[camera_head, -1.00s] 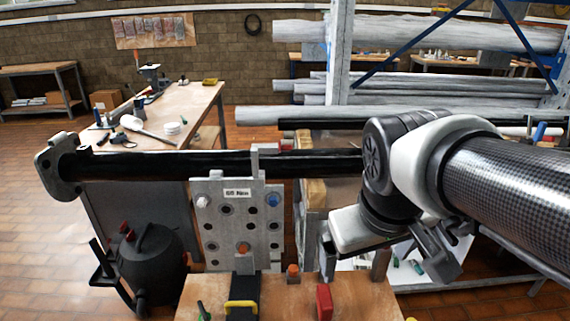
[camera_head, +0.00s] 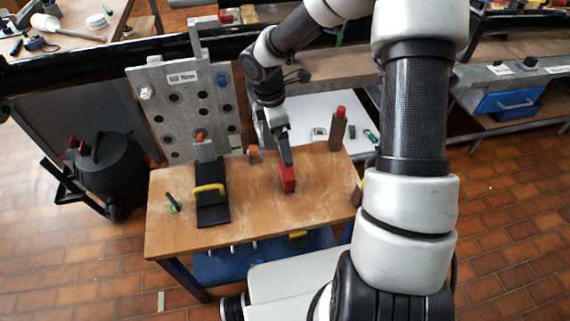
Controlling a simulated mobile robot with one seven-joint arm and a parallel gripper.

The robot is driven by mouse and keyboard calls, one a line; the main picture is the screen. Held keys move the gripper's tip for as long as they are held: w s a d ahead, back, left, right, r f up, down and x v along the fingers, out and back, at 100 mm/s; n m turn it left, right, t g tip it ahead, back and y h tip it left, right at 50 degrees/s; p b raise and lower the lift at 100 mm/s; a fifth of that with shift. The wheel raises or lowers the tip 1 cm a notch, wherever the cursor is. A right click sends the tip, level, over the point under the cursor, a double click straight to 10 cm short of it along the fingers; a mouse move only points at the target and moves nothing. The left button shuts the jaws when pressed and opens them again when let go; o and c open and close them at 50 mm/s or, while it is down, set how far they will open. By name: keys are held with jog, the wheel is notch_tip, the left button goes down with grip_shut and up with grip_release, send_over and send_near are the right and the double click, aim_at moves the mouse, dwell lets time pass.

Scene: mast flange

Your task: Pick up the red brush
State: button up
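A red block-shaped item (camera_head: 288,179), which I take to be the red brush, is at the middle of the small wooden workbench. Its bristles cannot be made out. My gripper (camera_head: 286,158) points down right at its upper end. A dark finger overlaps the top of the red item in the picture. Only one finger shows clearly, so I cannot tell whether the fingers are apart or closed on it, or whether they touch it.
On the wooden bench (camera_head: 265,222) are a black item with a yellow handle (camera_head: 211,190), a small green tool (camera_head: 173,203), an orange-topped peg (camera_head: 253,151) and an upright red-topped post (camera_head: 338,130). A metal hole plate (camera_head: 175,115) stands behind. The bench front is clear.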

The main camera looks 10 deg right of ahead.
aim_at(288, 175)
jog(key=f+b, duration=0.1)
jog(key=f, duration=0.3)
jog(key=d+f, duration=0.1)
jog(key=f, duration=0.3)
jog(key=f+b, duration=0.1)
jog(key=f, duration=0.3)
jog(key=shift+d+f+b, duration=0.2)
jog(key=shift+d+b, duration=0.1)
jog(key=shift+b, duration=0.05)
notch_tip(288, 175, down, 4)
jog(key=shift+s+d+f+b, duration=0.1)
jog(key=shift+b, duration=0.45)
jog(key=shift+d+f, duration=0.15)
jog(key=shift+f, duration=0.4)
jog(key=c, duration=1.2)
